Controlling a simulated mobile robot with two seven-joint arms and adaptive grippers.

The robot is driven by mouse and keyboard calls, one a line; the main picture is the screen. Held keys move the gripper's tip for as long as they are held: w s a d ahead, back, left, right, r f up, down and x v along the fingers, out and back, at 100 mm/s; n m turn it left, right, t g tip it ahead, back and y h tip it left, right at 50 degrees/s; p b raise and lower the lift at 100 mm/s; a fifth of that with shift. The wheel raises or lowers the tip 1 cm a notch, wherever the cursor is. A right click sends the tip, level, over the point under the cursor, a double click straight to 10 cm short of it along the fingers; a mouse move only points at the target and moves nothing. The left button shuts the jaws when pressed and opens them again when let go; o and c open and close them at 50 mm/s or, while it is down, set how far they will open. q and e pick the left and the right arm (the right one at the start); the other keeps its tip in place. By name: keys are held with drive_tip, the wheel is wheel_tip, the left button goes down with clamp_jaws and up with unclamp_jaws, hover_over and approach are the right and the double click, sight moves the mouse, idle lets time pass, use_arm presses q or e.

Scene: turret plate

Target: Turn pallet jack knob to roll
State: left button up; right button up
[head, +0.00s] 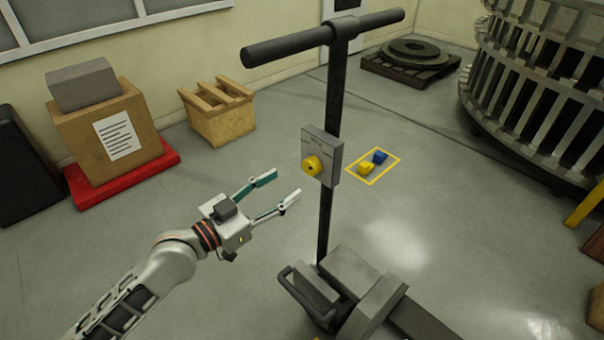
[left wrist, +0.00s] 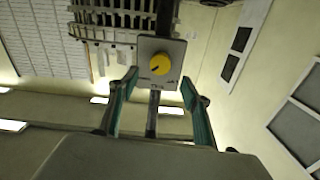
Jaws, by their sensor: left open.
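The yellow knob (head: 312,166) sits on a grey control box (head: 327,146) fixed to the dark upright post of the pallet jack (head: 328,210). In the left wrist view the knob (left wrist: 160,64) is on the face of the box (left wrist: 172,46), beyond and between the fingers. My left gripper (head: 278,192) is open and empty, to the left of and below the knob, apart from it. Its two teal-padded fingers are spread and point toward the box. The lettering around the knob is too small to read. My right gripper is not in view.
A T-shaped handle bar (head: 325,36) tops the post. A yellow floor square (head: 373,180) with yellow and blue blocks lies behind it. A cardboard box (head: 105,120) on a red pallet and a wooden crate (head: 217,110) stand at left. A large ribbed cylinder (head: 545,90) stands at right.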

sight(308, 169)
use_arm(q)
drive_tip(key=x, duration=0.7)
drive_tip(key=shift+w+d, duration=0.15)
drive_tip(key=c, duration=1.1)
